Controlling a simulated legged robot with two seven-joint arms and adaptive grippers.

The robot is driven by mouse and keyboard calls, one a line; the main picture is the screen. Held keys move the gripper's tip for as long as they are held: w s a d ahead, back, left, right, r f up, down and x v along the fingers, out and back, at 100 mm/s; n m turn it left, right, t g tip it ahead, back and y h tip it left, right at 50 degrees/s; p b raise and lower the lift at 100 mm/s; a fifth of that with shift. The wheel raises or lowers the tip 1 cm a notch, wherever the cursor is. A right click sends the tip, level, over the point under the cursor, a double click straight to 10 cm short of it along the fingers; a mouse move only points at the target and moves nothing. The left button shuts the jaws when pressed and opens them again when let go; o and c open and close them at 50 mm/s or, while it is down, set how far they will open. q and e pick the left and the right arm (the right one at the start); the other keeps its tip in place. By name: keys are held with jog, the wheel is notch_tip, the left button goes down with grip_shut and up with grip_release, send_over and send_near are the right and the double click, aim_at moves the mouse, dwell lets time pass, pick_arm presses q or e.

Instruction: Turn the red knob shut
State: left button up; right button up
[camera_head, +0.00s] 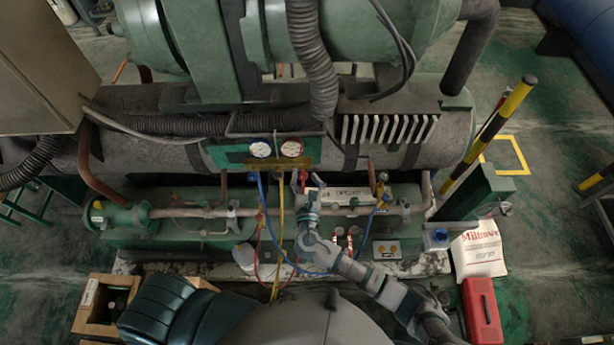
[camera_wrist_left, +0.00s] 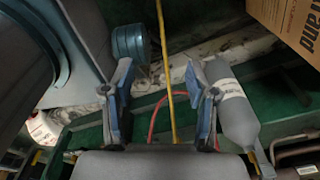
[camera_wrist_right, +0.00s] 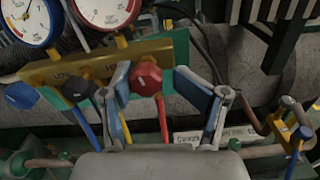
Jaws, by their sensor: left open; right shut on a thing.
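The red knob (camera_wrist_right: 146,79) sits at the right end of the yellow gauge manifold (camera_wrist_right: 60,70), with a red hose below it. In the right wrist view my right gripper (camera_wrist_right: 152,70) has one fingertip on each side of the knob and is shut on it. In the head view my right gripper (camera_head: 303,184) reaches up to the manifold, and little of the knob shows there. My left gripper (camera_wrist_left: 159,68) is open and holds nothing. A yellow hose (camera_wrist_left: 168,90) crosses the view between its fingers.
A blue-rimmed gauge (camera_head: 260,148) and a red-rimmed gauge (camera_head: 291,147) stand above the manifold. A black knob (camera_wrist_right: 76,87) and a blue knob (camera_wrist_right: 20,96) are left of the red one. In the left wrist view a grey bottle (camera_wrist_left: 238,110) lies right of my left gripper.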

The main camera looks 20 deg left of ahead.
jog(key=shift+s+a, duration=0.3)
jog(key=shift+a, duration=0.25)
jog(key=c, duration=0.8)
jog(key=shift+a, duration=0.2)
grip_shut()
pick_arm(q)
jog(key=shift+s+a+f, duration=0.1)
jog(key=shift+s+a, duration=0.1)
jog(key=shift+a, duration=0.35)
jog(key=shift+s+a+f, duration=0.1)
jog(key=shift+s+a, duration=0.05)
jog(key=shift+a, duration=0.35)
jog(key=shift+d, duration=0.1)
pick_arm(e)
jog(key=shift+d, duration=0.15)
